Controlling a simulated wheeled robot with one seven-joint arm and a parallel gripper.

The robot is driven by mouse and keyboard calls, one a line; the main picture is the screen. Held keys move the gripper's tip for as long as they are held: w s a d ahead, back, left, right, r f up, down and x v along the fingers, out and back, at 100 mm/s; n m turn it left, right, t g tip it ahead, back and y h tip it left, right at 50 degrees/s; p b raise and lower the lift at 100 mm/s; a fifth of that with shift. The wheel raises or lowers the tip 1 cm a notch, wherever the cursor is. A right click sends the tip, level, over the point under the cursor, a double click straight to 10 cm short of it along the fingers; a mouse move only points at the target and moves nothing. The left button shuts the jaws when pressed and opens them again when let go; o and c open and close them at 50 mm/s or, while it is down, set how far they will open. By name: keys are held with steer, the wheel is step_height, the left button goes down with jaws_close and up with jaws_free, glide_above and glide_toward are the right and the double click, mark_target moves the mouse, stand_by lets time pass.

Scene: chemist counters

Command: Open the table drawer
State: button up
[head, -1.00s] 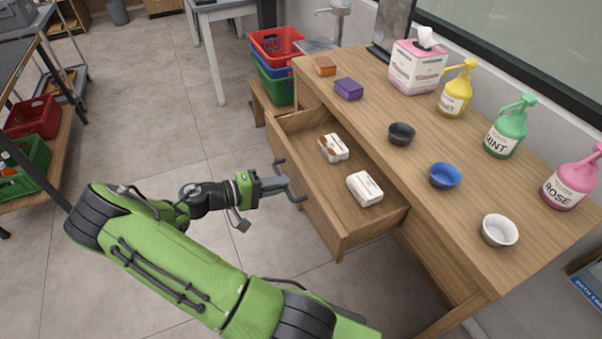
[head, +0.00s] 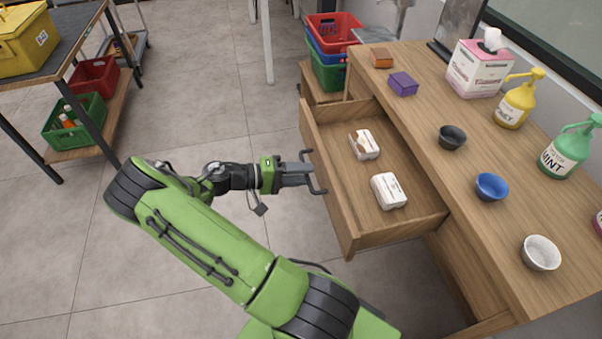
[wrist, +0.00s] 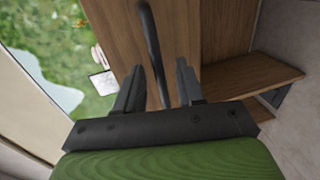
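The wooden table drawer (head: 348,226) is pulled well out from the table (head: 462,148), its inside showing. Two small white packs lie in it, one behind (head: 364,144) and one nearer (head: 388,191). The dark bar handle (head: 318,172) is on the drawer's left-facing front. My gripper (head: 306,173) is at the handle. In the wrist view, its two fingers (wrist: 160,88) stand apart with the handle (wrist: 151,45) running between them, and gaps show at the sides of the bar. The fingertips' far ends are partly hard to make out.
On the tabletop stand bowls (head: 491,187), pump bottles (head: 517,100), a tissue box (head: 479,68) and small boxes (head: 403,84). Stacked crates (head: 329,52) stand behind the drawer. A rack with crates (head: 76,121) is at the left. Floor left of the drawer is clear.

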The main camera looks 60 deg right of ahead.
steer(key=p+v, duration=0.3)
steer(key=v, duration=1.2)
steer(key=shift+w+a+p, duration=0.25)
steer(key=shift+w+p, duration=0.05)
steer(key=shift+p, duration=0.05)
steer(key=s+a+r+n+t+y+p, duration=0.2)
steer(key=s+a+r+t+y, duration=0.15)
steer(key=r, duration=0.45)
steer(key=s+a+r+n+t+y+p, duration=0.1)
steer(key=s+a+r+t+y+p, duration=0.1)
steer(key=r+t+y, duration=0.4)
steer(key=s+a+r+n+t+y+p, duration=0.2)
steer(key=s+a+r+n+t, duration=0.3)
steer(key=s+a+r, duration=0.6)
steer(key=shift+r+t+p, duration=0.65)
steer(key=shift+r+p, duration=0.05)
